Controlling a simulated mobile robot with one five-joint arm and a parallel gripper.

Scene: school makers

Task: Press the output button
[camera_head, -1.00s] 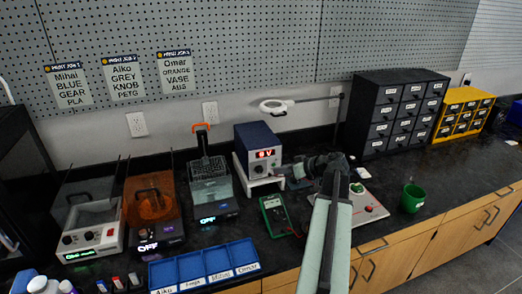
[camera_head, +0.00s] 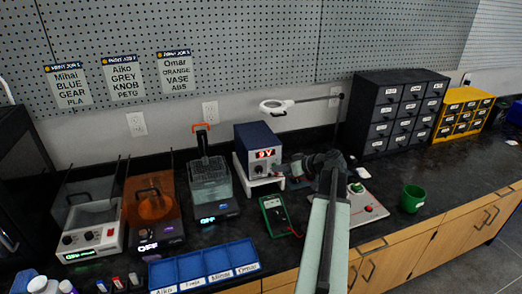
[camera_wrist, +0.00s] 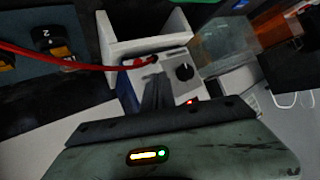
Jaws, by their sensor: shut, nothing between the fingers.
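The bench power supply (camera_head: 258,150) is a dark blue box with a pale front panel and a red lit display. It stands on a white riser at the back of the bench. In the wrist view its panel (camera_wrist: 172,76) appears rotated, with a black knob (camera_wrist: 184,71) and a red glow near the display. My gripper (camera_head: 284,170) is shut and empty, close in front of the panel's lower right. Its fingers (camera_wrist: 157,92) overlap the panel in the wrist view. I cannot make out the output button; the fingers may cover it. Contact cannot be told.
A red lead (camera_wrist: 70,58) runs to the panel beside the fingers. A green multimeter (camera_head: 273,214) lies in front of the supply. A board with red parts (camera_head: 366,207) and a green cup (camera_head: 412,198) are on the right.

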